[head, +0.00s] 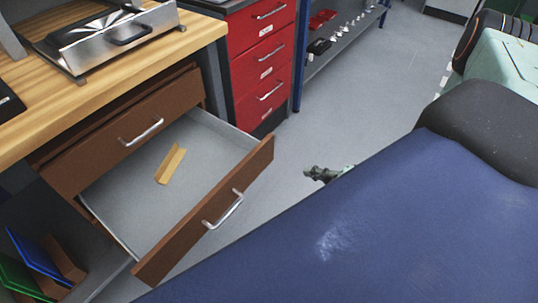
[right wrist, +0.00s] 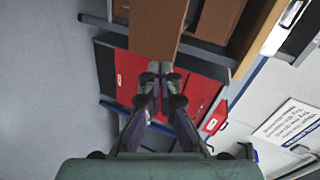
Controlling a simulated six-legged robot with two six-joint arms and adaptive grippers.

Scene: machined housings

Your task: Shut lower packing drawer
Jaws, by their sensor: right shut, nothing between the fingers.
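The lower packing drawer (head: 190,247) stands pulled well out of the wooden bench. It has a brown front, a silver bar handle (head: 223,209) and a grey inside. A tan angled piece (head: 170,164) lies in it. My right gripper (head: 312,173) is to the right of the drawer front, apart from it in the head view, and partly hidden. In the right wrist view its fingers (right wrist: 157,72) are together and empty, with tips near the end of the brown drawer front (right wrist: 155,32); I cannot tell if they touch. My left gripper is not in view.
The upper brown drawer (head: 125,130) is shut. A red drawer cabinet (head: 262,62) stands behind, beside a grey shelf rack (head: 345,38) with small parts. Blue and green panels (head: 38,262) stand at lower left.

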